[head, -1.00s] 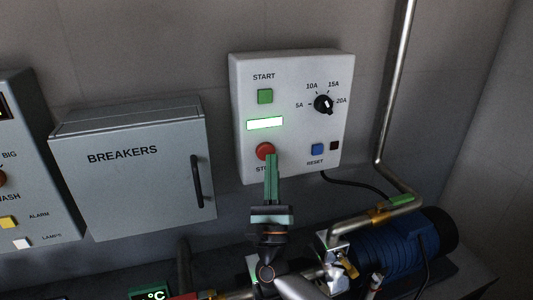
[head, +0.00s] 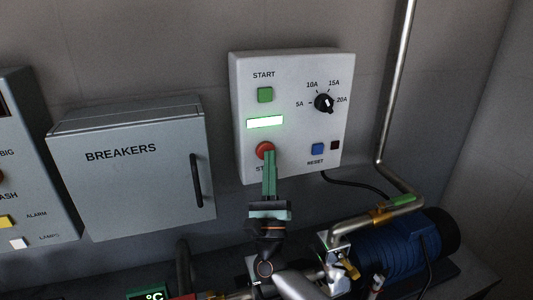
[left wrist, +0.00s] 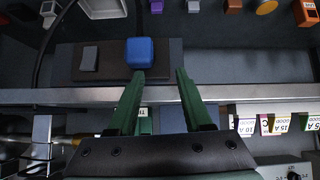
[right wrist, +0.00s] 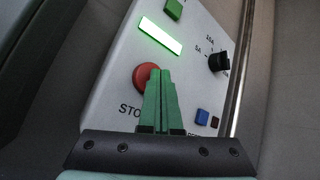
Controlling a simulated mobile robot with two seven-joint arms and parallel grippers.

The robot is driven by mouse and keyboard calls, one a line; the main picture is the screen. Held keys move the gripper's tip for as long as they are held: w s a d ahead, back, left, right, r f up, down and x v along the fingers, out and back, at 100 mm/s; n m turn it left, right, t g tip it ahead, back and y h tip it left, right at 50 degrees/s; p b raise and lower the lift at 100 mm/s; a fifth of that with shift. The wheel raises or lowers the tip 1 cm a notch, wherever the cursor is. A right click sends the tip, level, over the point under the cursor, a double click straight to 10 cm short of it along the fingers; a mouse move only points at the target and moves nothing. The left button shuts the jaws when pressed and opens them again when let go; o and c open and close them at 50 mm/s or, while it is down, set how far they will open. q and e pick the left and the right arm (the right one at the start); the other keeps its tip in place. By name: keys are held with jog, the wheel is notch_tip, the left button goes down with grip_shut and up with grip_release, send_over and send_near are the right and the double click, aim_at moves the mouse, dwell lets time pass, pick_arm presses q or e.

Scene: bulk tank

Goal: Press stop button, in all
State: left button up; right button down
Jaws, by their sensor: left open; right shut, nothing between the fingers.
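The red stop button (head: 264,150) sits at the lower left of the white control box (head: 290,70) on the wall, with its label partly hidden by my right gripper. My right gripper (head: 269,153) is shut and empty, its green fingertips overlapping the button's right edge. In the right wrist view the red button (right wrist: 145,76) shows just left of the shut fingertips (right wrist: 161,72). I cannot tell whether they touch it. My left gripper (left wrist: 160,75) is open and empty in its own wrist view, before a shelf with a blue block.
The box also has a green start button (head: 265,95), a lit display (head: 265,124), a black dial (head: 324,103) and a blue reset button (head: 317,149). A grey breakers cabinet (head: 130,175) is left. A pipe (head: 391,90) and blue motor (head: 390,250) are right.

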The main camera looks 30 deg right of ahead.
jog(key=shift+w, duration=0.25)
jog(key=shift+s, duration=0.1)
dwell(0.4)
jog(key=shift+s+a, duration=0.1)
jog(key=shift+s, duration=0.65)
jog(key=shift+s, duration=0.1)
jog(key=s, duration=0.2)
jog(key=s+a, duration=0.1)
jog(key=s, duration=0.1)
jog(key=shift+s+a+p, duration=0.1)
jog(key=shift+s+p, duration=0.25)
jog(key=shift+f, duration=0.1)
dwell(0.5)
